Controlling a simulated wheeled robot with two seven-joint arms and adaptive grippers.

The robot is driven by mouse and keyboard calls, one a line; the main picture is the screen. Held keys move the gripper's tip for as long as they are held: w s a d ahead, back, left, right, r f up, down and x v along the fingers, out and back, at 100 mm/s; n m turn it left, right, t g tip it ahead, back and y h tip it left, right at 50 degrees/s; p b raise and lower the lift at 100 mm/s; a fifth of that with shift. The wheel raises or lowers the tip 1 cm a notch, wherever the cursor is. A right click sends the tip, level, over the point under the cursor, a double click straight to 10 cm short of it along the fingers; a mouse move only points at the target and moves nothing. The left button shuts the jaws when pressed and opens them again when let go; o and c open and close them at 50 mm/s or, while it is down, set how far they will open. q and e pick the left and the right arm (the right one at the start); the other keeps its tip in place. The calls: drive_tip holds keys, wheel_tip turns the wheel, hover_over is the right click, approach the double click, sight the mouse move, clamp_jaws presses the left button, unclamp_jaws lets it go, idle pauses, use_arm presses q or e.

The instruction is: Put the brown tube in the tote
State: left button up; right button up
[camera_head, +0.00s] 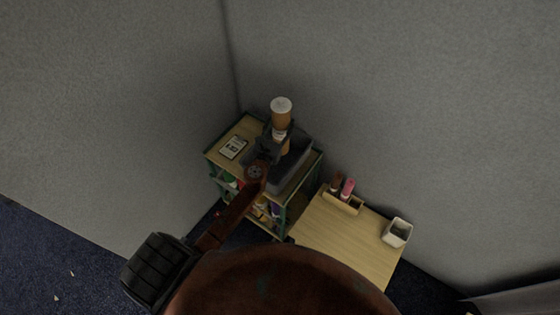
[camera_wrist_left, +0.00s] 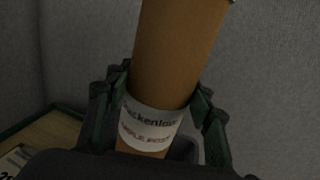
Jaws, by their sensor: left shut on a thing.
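The brown tube (camera_head: 281,117), with a pale cap and a white printed label, stands nearly upright in my left gripper (camera_head: 277,141). In the left wrist view the tube (camera_wrist_left: 182,55) fills the middle, with the dark fingers of the gripper (camera_wrist_left: 160,112) on both sides around its label. The grey tote (camera_head: 298,172) sits on top of the shelf unit. The tube appears over or at the tote's back part; its lower end is hidden by the gripper, so I cannot tell whether it is inside. My right gripper is not in view.
The shelf unit (camera_head: 214,163) has a wooden top with a small framed card (camera_head: 233,148) left of the tote. A wooden table (camera_head: 340,239) to the right holds a small rack (camera_head: 343,203) with red and pink items and a white bin (camera_head: 397,232). Grey walls stand close behind.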

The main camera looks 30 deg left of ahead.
sight(281, 139)
use_arm(q)
drive_tip(key=shift+w+f, duration=0.15)
drive_tip(key=shift+f, duration=0.2)
wheel_tip(281, 139, down, 5)
drive_tip(key=b, duration=0.4)
drive_tip(key=shift+w+d+f+b, duration=0.1)
drive_tip(key=shift+b, duration=0.3)
wheel_tip(281, 139, down, 4)
drive_tip(key=b, duration=0.3)
drive_tip(key=shift+f+b, duration=0.25)
drive_tip(key=shift+b, duration=0.15)
drive_tip(key=shift+r, duration=0.25)
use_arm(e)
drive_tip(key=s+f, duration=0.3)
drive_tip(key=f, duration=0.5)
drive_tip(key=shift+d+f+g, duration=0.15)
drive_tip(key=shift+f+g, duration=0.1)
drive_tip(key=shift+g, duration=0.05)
use_arm(q)
drive_tip(key=shift+f, duration=0.15)
drive_tip(key=o, duration=1.2)
drive_tip(key=shift+f, duration=0.15)
drive_tip(key=o, duration=0.4)
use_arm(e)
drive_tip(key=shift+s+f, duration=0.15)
